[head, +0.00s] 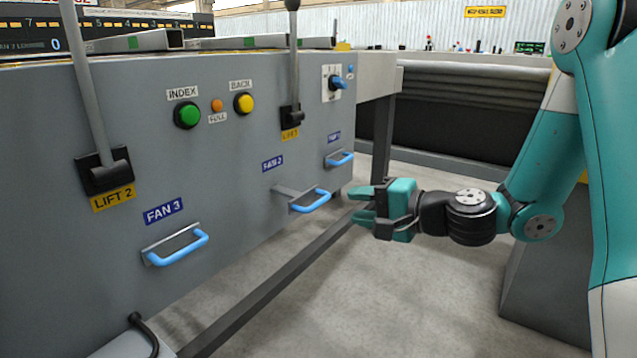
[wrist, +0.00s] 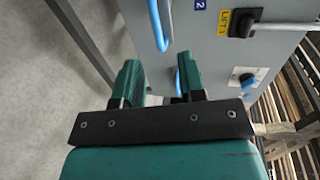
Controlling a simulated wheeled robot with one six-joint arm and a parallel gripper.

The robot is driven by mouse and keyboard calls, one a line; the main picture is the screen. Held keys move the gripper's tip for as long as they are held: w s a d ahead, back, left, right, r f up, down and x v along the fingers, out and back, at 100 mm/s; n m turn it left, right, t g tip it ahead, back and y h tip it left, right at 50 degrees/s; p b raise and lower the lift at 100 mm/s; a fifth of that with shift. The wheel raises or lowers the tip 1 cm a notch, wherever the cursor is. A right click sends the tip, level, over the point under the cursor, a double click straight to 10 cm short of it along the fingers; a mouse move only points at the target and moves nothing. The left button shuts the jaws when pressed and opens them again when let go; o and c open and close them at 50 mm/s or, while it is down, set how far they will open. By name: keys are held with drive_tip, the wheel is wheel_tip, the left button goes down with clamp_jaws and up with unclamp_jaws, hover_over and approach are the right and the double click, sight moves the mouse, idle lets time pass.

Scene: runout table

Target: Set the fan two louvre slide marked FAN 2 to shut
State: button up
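The FAN 2 slide's blue handle (head: 311,201) is in the middle of the panel's lower row in the head view, below a small blue label (head: 272,163). Its grey plate shows out of the panel, so the slide stands drawn out. My gripper (head: 358,204) is open and empty, to the right of this handle and apart from it. In the wrist view, the two teal fingers (wrist: 158,84) are spread. A blue handle (wrist: 158,25), near a label ending in 2, shows beyond them at the top edge, cut off by the frame.
The FAN 3 handle (head: 177,247) is at left; another blue handle (head: 341,159) is at right, beyond FAN 2. Levers (head: 294,70), buttons (head: 187,114) and a rotary knob (head: 338,83) sit above. A dark floor rail (head: 290,280) runs below.

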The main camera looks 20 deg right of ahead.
sight(321, 204)
drive_tip(key=x, duration=0.8)
drive_tip(key=shift+a+f+p, duration=0.25)
drive_tip(key=shift+p, duration=0.15)
drive_tip(key=shift+w+a, duration=0.25)
drive_tip(key=shift+w, duration=0.25)
clamp_jaws()
